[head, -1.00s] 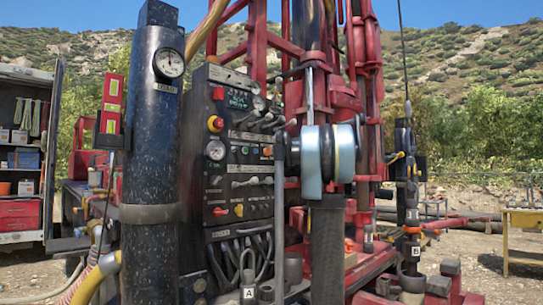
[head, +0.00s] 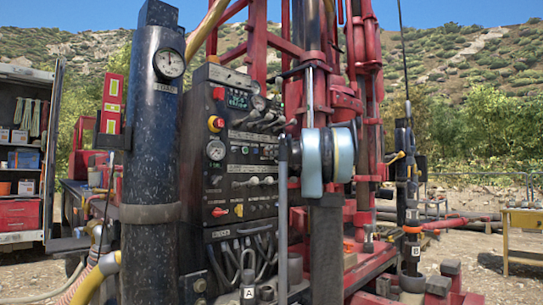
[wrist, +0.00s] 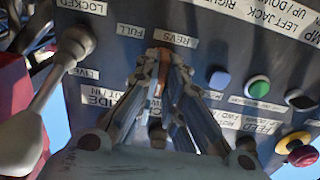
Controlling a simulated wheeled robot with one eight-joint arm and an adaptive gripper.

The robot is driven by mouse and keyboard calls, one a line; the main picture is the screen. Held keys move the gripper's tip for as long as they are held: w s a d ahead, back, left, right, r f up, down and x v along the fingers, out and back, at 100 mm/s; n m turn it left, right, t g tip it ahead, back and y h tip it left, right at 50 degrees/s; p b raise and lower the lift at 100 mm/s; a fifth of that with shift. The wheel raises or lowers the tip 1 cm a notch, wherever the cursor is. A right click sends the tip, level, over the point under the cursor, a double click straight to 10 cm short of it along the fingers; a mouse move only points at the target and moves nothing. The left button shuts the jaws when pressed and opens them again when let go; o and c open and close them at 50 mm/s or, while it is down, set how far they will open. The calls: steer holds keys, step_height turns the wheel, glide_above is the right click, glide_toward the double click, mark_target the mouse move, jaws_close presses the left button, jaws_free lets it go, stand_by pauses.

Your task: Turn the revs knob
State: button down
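The control panel (head: 240,150) stands left of my arm in the head view. In the wrist view the REVS label (wrist: 175,39) sits on the panel just beyond my fingertips. My gripper (wrist: 164,70) is at the panel face, its two fingers drawn close together. A narrow orange-brown piece, which appears to be the revs knob (wrist: 161,75), shows between the fingers, mostly hidden by them. The fingers seem to be shut on it. My gripper is hidden in the head view.
A silver lever (wrist: 60,75) lies left of my fingers in the wrist view. Blue (wrist: 219,80) and green (wrist: 257,88) buttons and a red-yellow knob (wrist: 297,148) are on the right. A black cylinder with a gauge (head: 169,62) stands left of the panel.

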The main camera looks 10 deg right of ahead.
steer(key=shift+m, duration=0.3)
steer(key=shift+w+d+m, duration=0.1)
steer(key=shift+d+m, duration=0.05)
steer(key=shift+m, duration=1.8)
steer(key=shift+d+m, duration=0.1)
steer(key=shift+m, duration=1.85)
steer(key=c, duration=1.7)
jaws_free()
steer(key=shift+w, duration=0.1)
